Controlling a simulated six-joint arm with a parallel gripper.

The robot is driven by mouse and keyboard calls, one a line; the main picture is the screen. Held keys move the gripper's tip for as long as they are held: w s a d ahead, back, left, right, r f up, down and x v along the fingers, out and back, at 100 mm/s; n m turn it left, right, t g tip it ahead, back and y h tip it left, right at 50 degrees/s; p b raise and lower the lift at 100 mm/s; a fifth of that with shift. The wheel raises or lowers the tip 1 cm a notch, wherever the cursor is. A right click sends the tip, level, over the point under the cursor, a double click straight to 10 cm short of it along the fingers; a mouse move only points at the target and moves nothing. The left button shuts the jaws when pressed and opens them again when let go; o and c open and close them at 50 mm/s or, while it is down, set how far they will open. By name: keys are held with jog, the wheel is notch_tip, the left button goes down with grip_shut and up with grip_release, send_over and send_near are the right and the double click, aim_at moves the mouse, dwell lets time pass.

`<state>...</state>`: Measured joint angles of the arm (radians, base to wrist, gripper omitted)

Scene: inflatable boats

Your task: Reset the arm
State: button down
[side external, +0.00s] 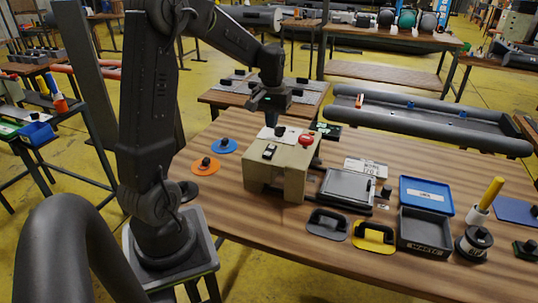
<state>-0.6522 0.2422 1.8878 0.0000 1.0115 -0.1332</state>
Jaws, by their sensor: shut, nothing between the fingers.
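My arm stands at the left of the wooden table (250,222) and reaches over it. My gripper (279,124) points down above the beige box-shaped stand (293,185). It is shut and holds nothing. On the stand are a white sheet, a black-and-white switch (269,151) and a red round button (306,140). A small dark item sits just under the fingertips; I cannot tell whether they touch it.
Blue (223,146) and orange (205,166) discs lie left of the stand. To its right are a grey framed plate (346,187), black (328,224) and yellow (374,236) handled tools, a waste tray (424,246), a blue tray (426,195) and a yellow-handled tool (490,193). A grey inflatable boat (430,117) lies behind.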

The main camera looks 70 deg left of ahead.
jog(key=s+d+r+m+t+y, duration=0.15)
jog(key=d+r, duration=0.25)
jog(key=d, duration=0.4)
jog(key=s+d+r+m+t+h, duration=0.1)
jog(key=s+d+r+m, duration=0.25)
jog(key=d, duration=0.35)
jog(key=s+d+r+m+t, duration=0.1)
jog(key=s+d+m+t, duration=0.2)
jog(key=s+d, duration=0.5)
jog(key=shift+s+d+m, duration=0.35)
jog(key=shift+d+m, duration=0.15)
jog(key=shift+d, duration=0.35)
